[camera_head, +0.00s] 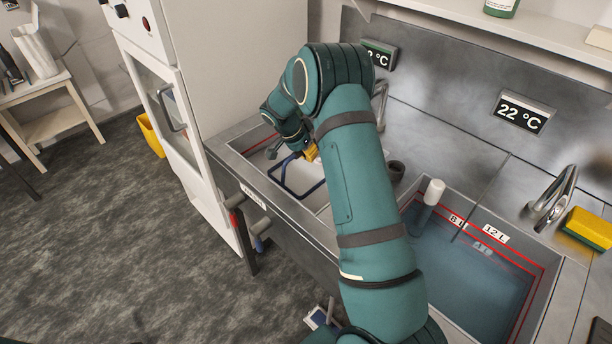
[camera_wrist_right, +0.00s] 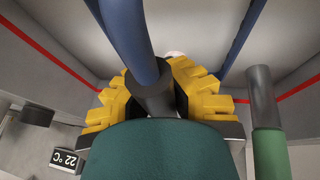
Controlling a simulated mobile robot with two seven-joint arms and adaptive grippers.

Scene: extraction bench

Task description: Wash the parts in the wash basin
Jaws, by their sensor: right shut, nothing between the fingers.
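My right gripper (camera_head: 311,152) is low in the left basin, its yellow fingers shut; the wrist hides part of it. A blue-barred frame (camera_head: 281,174), perhaps a basket handle, shows in that basin beside the fingers. In the wrist view, a blue bar (camera_wrist_right: 126,35) with a dark collar runs in front of the fingers; I cannot tell whether they touch it. The right basin (camera_head: 541,300) holds bluish water, with red level lines and litre labels. I cannot make out separate parts in either basin. My left gripper is not in view.
A white-topped post (camera_head: 433,192) stands at the water basin's left corner. A tap (camera_head: 560,195) and a yellow-green sponge (camera_head: 590,228) are at the right. A white cabinet (camera_head: 190,130) borders the bench's left end. Valve handles (camera_head: 258,227) protrude from the front.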

